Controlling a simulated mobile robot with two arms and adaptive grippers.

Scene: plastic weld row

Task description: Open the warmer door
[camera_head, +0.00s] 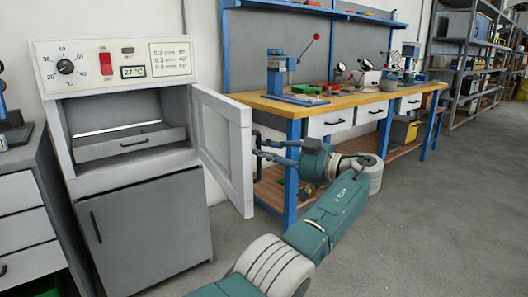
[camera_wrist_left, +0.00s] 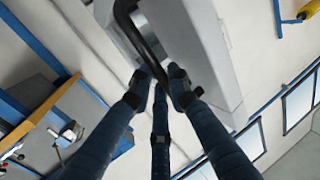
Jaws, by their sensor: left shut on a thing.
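The warmer (camera_head: 120,95) stands at the left of the head view, a light grey cabinet with a dial, a red switch and a 27 °C display. Its windowed door (camera_head: 243,170) is swung wide open to the right, so the inside shows. My left gripper (camera_head: 262,150) is at the outer face of the door, shut on the dark door handle (camera_head: 257,168). In the left wrist view the black bar handle (camera_wrist_left: 150,42) runs down between the fingertips (camera_wrist_left: 164,84) of the three blue fingers. My right gripper is not in view.
A workbench (camera_head: 340,100) with blue legs and tools stands close behind the door and my left arm. A grey drawer unit (camera_head: 25,205) is at the left. The floor (camera_head: 430,220) at the right is clear.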

